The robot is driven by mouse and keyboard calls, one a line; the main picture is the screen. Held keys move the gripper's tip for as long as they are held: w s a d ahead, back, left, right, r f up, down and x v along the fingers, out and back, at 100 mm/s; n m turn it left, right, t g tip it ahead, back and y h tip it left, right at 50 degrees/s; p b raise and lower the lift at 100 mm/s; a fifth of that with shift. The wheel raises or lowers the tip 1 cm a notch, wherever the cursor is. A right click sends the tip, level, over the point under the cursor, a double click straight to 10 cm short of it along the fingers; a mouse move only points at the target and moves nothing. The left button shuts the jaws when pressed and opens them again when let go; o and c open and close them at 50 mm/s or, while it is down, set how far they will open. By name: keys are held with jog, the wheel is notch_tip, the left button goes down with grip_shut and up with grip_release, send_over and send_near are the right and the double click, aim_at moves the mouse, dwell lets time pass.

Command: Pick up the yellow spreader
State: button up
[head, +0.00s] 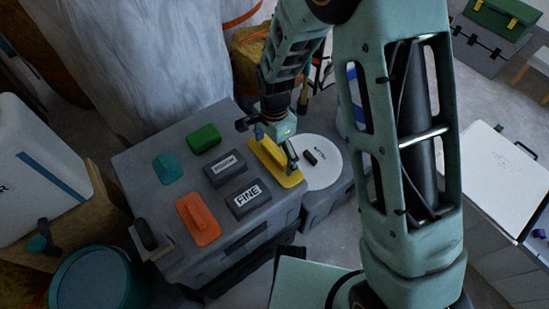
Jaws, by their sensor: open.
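The yellow spreader (284,174) lies on the grey toolbox lid at its right side, a flat yellow plate with a raised grip along its length. My gripper (272,147) is over the spreader, pointing down, with its fingers apart. One finger shows to the left of the spreader and the other near its right edge. The gripper hides part of the spreader. I cannot tell whether the fingers touch it.
The grey toolbox (158,205) also bears an orange spreader (198,220), a teal piece (167,168), a green block (203,138) and a dark block labelled FINE (247,199). A white disc (322,172) lies close right of the yellow spreader. A teal bucket (95,280) stands front left.

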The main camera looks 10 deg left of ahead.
aim_at(275, 153)
jog(key=shift+r, duration=0.1)
jog(key=shift+c, duration=0.5)
jog(key=c, duration=1.2)
jog(key=shift+r+p, duration=0.3)
jog(key=shift+r, duration=0.3)
notch_tip(275, 153, up, 3)
jog(key=shift+f+p, duration=0.2)
jog(key=shift+p, duration=0.3)
jog(key=s+r, duration=0.1)
jog(key=s+d+r+p, duration=0.1)
jog(key=r, duration=0.1)
jog(key=s+d+r, duration=0.1)
jog(key=shift+s+d+r, duration=0.15)
jog(key=shift+d+r, duration=0.1)
jog(key=shift+r, duration=0.1)
jog(key=shift+s+d+r+p, duration=0.35)
jog(key=shift+s+d+r, duration=0.55)
jog(key=shift+s, duration=0.45)
jog(key=shift+s+d+r+p, duration=0.4)
jog(key=shift+s+d+r, duration=0.2)
jog(key=shift+s+d, duration=0.6)
jog(key=shift+s+d+r+p, duration=0.35)
jog(key=shift+s+d+r, duration=0.45)
jog(key=shift+s, duration=0.65)
